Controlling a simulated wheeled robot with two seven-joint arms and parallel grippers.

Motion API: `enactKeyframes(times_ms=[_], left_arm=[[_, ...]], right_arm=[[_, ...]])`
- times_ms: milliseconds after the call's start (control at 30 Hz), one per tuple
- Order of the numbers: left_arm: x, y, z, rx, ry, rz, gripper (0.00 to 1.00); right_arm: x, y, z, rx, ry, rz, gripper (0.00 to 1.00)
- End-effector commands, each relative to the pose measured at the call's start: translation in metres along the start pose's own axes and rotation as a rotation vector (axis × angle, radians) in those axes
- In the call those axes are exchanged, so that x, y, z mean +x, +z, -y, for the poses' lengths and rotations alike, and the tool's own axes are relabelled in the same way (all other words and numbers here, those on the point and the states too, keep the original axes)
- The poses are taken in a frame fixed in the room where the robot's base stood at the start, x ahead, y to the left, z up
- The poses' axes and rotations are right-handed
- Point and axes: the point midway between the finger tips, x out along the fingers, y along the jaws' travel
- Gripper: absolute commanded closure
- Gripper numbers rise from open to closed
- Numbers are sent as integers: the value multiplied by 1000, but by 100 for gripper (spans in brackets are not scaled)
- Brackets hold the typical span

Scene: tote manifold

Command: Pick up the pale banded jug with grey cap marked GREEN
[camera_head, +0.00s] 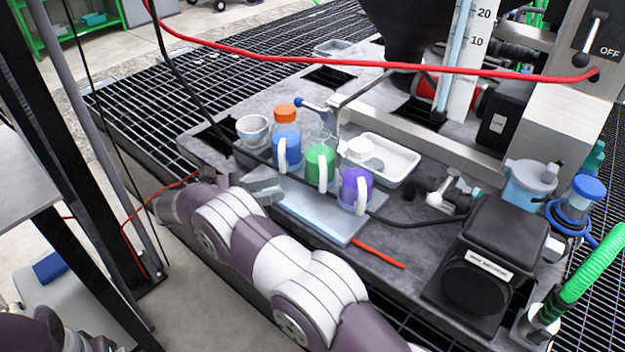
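Three clear jugs with white handles stand in a row on a pale blue-grey board (310,213). The middle jug (320,160) has a green band and a greyish, see-through top; no lettering is readable on it. To its left is a jug with an orange cap and blue band (287,145). To its right is a jug with a white cap and purple band (356,184). My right gripper (270,185) is left of and in front of the jugs, near the blue-banded one. Its grey fingers look apart and empty. My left gripper is out of view.
A small bowl-like cup (253,129) stands left of the jugs. A white tray (402,158) lies behind them. A red hose (400,67) crosses above. A black cable runs past the jugs. A black box (487,262) stands at the right.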

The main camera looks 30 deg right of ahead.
Motion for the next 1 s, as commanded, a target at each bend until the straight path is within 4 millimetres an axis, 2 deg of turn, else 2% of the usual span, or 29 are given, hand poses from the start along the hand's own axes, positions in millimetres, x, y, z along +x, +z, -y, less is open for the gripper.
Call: enactKeyframes(times_ms=[33,133,200,300,467,700,967,1000], left_arm=[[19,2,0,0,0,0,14],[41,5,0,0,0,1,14],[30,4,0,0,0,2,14],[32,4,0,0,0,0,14],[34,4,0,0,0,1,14],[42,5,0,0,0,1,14],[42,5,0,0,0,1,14],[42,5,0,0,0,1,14]], right_arm=[[6,-8,0,5,-2,-3,62],[21,-10,1,4,-1,-2,62],[40,1,0,-1,-2,0,62],[59,1,0,-2,0,1,62],[76,1,1,-2,1,0,62],[117,3,5,-2,2,0,62],[122,4,5,-2,4,0,62],[122,4,5,-2,4,0,75]])
